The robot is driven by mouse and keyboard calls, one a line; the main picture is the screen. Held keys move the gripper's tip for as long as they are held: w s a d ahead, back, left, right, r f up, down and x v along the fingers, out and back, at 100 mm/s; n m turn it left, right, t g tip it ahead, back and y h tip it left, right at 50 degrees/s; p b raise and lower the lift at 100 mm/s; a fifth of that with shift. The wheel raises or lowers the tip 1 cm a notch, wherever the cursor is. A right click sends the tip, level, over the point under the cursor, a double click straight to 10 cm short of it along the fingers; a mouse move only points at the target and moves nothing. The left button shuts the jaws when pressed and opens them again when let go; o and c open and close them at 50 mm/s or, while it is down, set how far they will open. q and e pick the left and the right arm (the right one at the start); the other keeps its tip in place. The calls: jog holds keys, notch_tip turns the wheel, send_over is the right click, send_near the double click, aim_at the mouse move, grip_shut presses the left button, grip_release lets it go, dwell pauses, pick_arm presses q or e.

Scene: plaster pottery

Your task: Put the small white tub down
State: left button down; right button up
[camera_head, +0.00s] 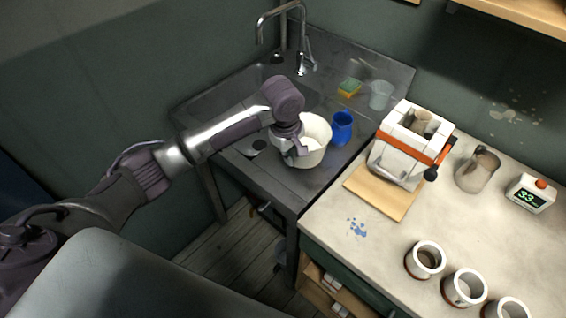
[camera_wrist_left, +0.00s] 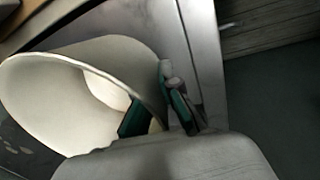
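The small white tub (camera_head: 316,150) is over the metal sink counter's right part, next to a blue jug; whether its base touches the counter I cannot tell. My left gripper (camera_head: 287,143) is at the tub's left rim. In the left wrist view the tub (camera_wrist_left: 115,58) appears tilted, its open mouth facing left. The left gripper (camera_wrist_left: 158,112) has one green-padded finger inside the tub and one outside, with the wall pinched between them. The tub's inside looks empty where visible. My right gripper is not in view.
The sink counter (camera_head: 285,180) has bare metal in front of the tub. A blue jug (camera_head: 342,128), a sponge (camera_head: 349,88) and a clear cup (camera_head: 381,95) stand near it. A strapped white mould (camera_head: 402,150) on a board stands on the worktop to the right.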

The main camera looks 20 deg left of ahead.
aim_at(283, 176)
pick_arm(q)
jog(key=shift+s+a+f, duration=0.15)
jog(key=shift+a+f, duration=0.15)
jog(key=shift+a, duration=0.2)
jog(key=shift+s+a+f, duration=0.15)
jog(key=shift+a+f, duration=0.1)
jog(key=shift+a, duration=0.2)
jog(key=shift+f, duration=0.2)
jog(key=shift+f+p, duration=0.65)
jog(key=shift+f, duration=1.3)
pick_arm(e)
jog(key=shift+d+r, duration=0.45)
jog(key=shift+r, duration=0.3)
pick_arm(q)
jog(key=c, duration=1.3)
grip_release()
jog(key=shift+f, duration=0.1)
jog(key=shift+a, duration=0.1)
jog(key=r, duration=0.4)
jog(key=s+r+b, duration=0.1)
jog(key=r, duration=0.7)
jog(key=shift+s+a+r, duration=0.1)
jog(key=shift+s+a, duration=0.15)
jog(key=shift+a, duration=0.05)
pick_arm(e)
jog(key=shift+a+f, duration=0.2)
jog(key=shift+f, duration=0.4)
